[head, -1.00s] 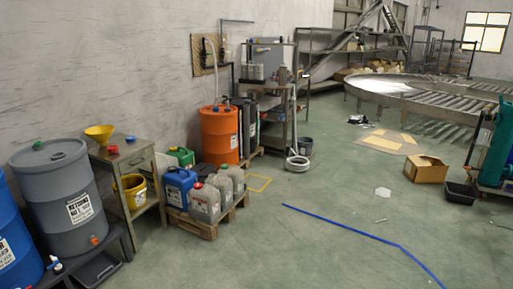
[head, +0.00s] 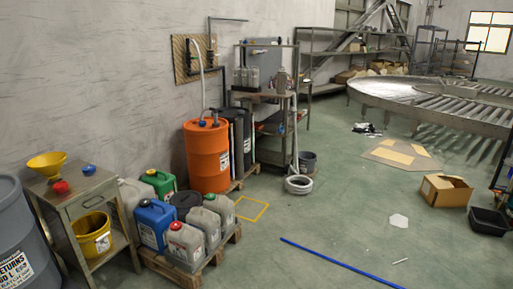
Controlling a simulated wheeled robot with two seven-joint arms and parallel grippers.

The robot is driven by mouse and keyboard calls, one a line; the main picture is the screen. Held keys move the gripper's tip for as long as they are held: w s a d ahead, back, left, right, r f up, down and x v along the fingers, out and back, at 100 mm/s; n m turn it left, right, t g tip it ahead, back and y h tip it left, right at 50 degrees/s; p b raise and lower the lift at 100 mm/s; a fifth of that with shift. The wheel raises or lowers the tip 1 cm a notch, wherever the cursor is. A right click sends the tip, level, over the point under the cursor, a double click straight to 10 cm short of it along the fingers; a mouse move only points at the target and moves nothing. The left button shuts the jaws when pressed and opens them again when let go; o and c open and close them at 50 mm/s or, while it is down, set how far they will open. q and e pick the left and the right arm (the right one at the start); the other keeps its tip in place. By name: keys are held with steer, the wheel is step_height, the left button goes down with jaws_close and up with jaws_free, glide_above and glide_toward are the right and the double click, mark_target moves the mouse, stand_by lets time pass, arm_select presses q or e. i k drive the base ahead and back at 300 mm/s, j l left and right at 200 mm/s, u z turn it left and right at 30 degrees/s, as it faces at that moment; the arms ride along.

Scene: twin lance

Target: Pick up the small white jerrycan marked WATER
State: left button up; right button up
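Several jerrycans stand close together on a low wooden pallet (head: 207,268). In the front row are a pale grey-white can with a red cap (head: 185,246), a second pale can (head: 206,224) and a third pale can (head: 219,207). Behind them are a blue can (head: 154,224), a green can (head: 158,184) and a whitish can (head: 131,192), partly hidden by the blue one. The labels are too small to read, so I cannot tell which is marked WATER. Neither of my grippers is in view.
A metal side table (head: 88,192) with a yellow funnel (head: 46,164) stands left of the pallet, beside a grey drum (head: 22,240). An orange drum (head: 206,158) stands behind. Green floor right of the pallet is mostly clear, with a blue strip (head: 335,262).

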mark_target(203, 219)
steer(key=i, duration=1.5)
steer(key=i+u, duration=0.2)
steer(key=i, duration=0.45)
steer(key=i+l+u, duration=0.2)
steer(key=i, duration=0.45)
steer(key=i+l+u, duration=0.1)
steer(key=i+u, duration=0.25)
steer(key=i+l+u, duration=0.2)
steer(key=i+u, duration=0.15)
